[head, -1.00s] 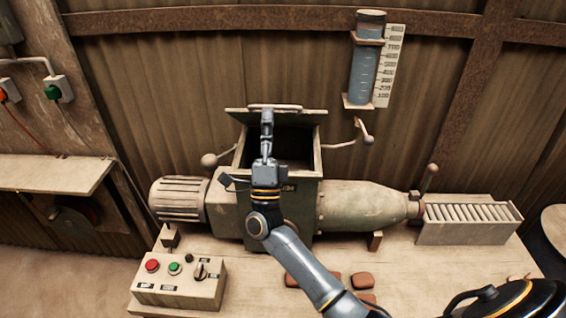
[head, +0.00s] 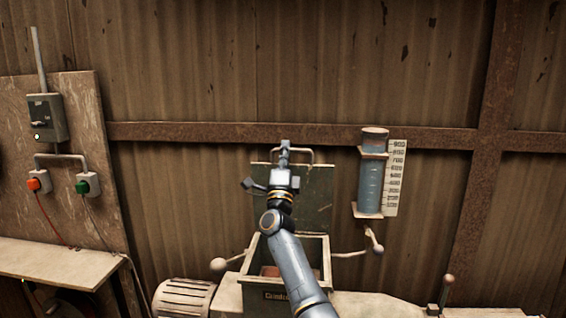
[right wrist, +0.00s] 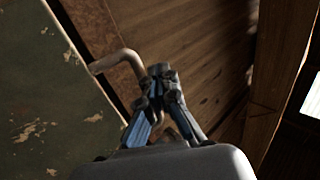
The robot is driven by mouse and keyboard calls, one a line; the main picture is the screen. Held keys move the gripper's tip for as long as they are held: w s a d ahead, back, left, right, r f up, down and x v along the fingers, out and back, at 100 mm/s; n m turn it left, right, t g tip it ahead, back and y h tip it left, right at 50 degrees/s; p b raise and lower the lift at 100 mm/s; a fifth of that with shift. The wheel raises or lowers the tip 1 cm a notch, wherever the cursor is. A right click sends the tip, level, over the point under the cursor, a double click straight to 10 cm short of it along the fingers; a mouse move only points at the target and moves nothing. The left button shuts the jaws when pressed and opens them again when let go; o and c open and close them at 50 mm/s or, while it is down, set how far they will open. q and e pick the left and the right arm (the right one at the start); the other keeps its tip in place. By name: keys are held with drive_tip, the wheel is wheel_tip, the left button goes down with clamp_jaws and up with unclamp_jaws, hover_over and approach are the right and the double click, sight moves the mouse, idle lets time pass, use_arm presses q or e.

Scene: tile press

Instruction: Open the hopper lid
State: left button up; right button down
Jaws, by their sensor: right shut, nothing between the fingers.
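The hopper lid (head: 318,198) is a worn green-grey plate standing about upright behind the hopper (head: 326,268). The hopper mouth is open, and something reddish shows inside it. The lid's bar handle (head: 305,152) runs along its top edge. My right gripper (head: 284,149) is shut at this handle with nothing between its fingers. My forearm and wrist hide part of the lid and hopper. In the right wrist view the lid (right wrist: 40,95) is at the left, and its bent handle (right wrist: 118,63) reaches behind the fingertips (right wrist: 160,78). My left gripper is out of view.
A blue measuring cylinder (head: 371,180) with a scale (head: 395,180) hangs on the wall to the right. Ball-ended levers stick out on both sides of the hopper. A switch box (head: 42,118) and plugs are at the left. The wall is close behind the lid.

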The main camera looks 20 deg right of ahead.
drive_tip(key=shift+w+d+r+g+y, duration=0.1)
drive_tip(key=shift+w+d+g+y, duration=0.15)
drive_tip(key=shift+w, duration=0.25)
drive_tip(key=shift+w+d+r+g, duration=0.1)
drive_tip(key=shift+w+d+g, duration=0.05)
drive_tip(key=shift+w+d, duration=0.3)
drive_tip(key=shift+w+d+g+y, duration=0.15)
drive_tip(key=shift+w+d+g, duration=0.05)
drive_tip(key=shift+w, duration=0.35)
drive_tip(key=shift+d, duration=0.1)
